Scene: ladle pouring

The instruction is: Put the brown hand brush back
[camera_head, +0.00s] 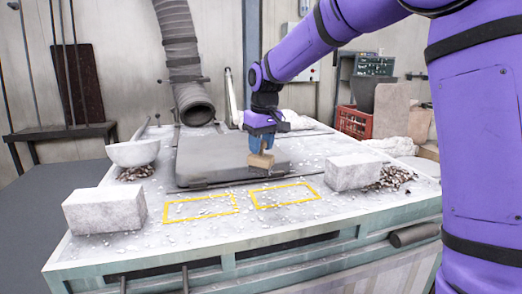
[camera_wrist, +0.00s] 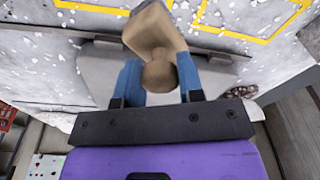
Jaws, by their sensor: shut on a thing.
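My gripper (camera_head: 262,139) is shut on the brown hand brush (camera_head: 261,160), which hangs below the blue fingers in the head view. In the wrist view the brush (camera_wrist: 158,40) sits between the two blue fingers of my gripper (camera_wrist: 159,80), with its rounded end toward me and its wider block pointing away. The brush is over the grey slab (camera_head: 205,165) on the workbench, near the slab's right front part. I cannot tell whether it touches the slab. Two yellow outlined rectangles (camera_head: 201,208) (camera_head: 284,195) are marked on the bench top in front of the slab.
A pale block (camera_head: 104,210) stands at the front left and another (camera_head: 352,172) at the right. A white bowl (camera_head: 133,153) is at the back left. A grey hose (camera_head: 193,104) hangs behind the slab. A red crate (camera_head: 354,122) is behind on the right. White crumbs litter the bench.

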